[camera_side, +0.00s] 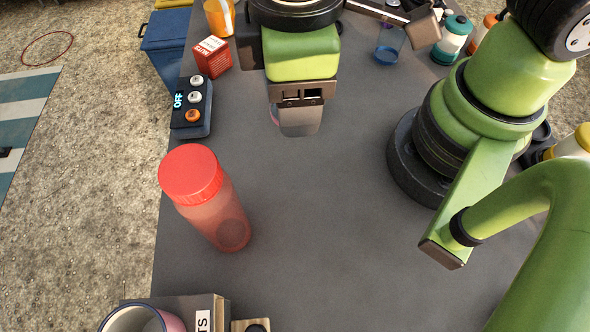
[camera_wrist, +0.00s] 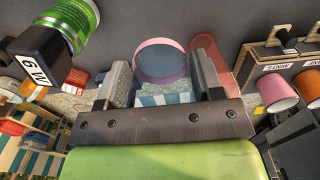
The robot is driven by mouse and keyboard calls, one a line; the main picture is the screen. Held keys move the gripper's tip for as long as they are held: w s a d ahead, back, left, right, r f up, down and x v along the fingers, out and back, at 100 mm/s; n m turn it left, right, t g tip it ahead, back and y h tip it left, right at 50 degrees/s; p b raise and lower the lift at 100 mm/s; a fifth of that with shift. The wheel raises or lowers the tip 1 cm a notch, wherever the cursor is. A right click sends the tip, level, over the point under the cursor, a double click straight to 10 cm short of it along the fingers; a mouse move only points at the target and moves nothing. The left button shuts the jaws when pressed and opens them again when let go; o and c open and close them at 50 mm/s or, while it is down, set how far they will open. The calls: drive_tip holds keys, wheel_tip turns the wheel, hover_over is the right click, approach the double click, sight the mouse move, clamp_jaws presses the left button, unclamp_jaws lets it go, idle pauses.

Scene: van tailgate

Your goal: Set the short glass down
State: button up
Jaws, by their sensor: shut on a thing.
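The short glass (camera_wrist: 162,66) is clear with a pinkish rim. In the wrist view it sits between the two fingers of my gripper (camera_wrist: 165,84), which are shut on it. In the side view my gripper (camera_side: 299,122) points down over the upper middle of the dark tabletop (camera_side: 330,220). There the near finger hides most of the glass, and only a thin pinkish-blue edge (camera_side: 274,115) shows at its left. Whether the base of the glass touches the tabletop is hidden.
A red bottle (camera_side: 205,197) stands front left of my gripper. A button box (camera_side: 192,106) and a red carton (camera_side: 212,57) are at the left edge. The middle tabletop is clear.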

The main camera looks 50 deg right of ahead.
sight(295, 177)
wheel_tip(295, 177, down, 15)
drive_tip(key=shift+r, duration=0.1)
idle(0.5)
drive_tip(key=shift+f, duration=0.2)
drive_tip(key=o, duration=1)
drive_tip(key=shift+r, duration=0.1)
